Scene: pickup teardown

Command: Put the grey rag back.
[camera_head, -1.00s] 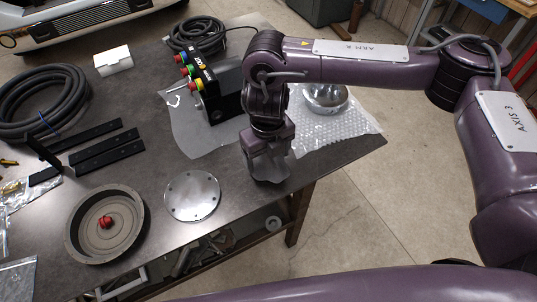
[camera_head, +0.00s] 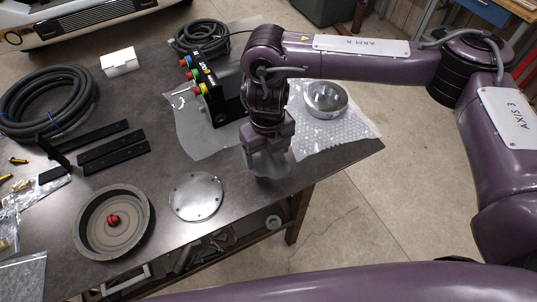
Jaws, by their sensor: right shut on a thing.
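My right gripper (camera_head: 268,150) points down over the front right part of the dark table (camera_head: 335,163). It is shut on the grey rag (camera_head: 267,164), which bunches around and below the fingertips and partly hides them. The rag is close to the tabletop; I cannot tell whether it touches. My left gripper is not in view.
A round metal cover (camera_head: 196,197) and a round pan with a red knob (camera_head: 91,222) lie left of the gripper. Behind it are a black box with coloured buttons (camera_head: 215,95), bubble wrap (camera_head: 340,125) and a shiny metal dome (camera_head: 326,97). The table's edge is close in front.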

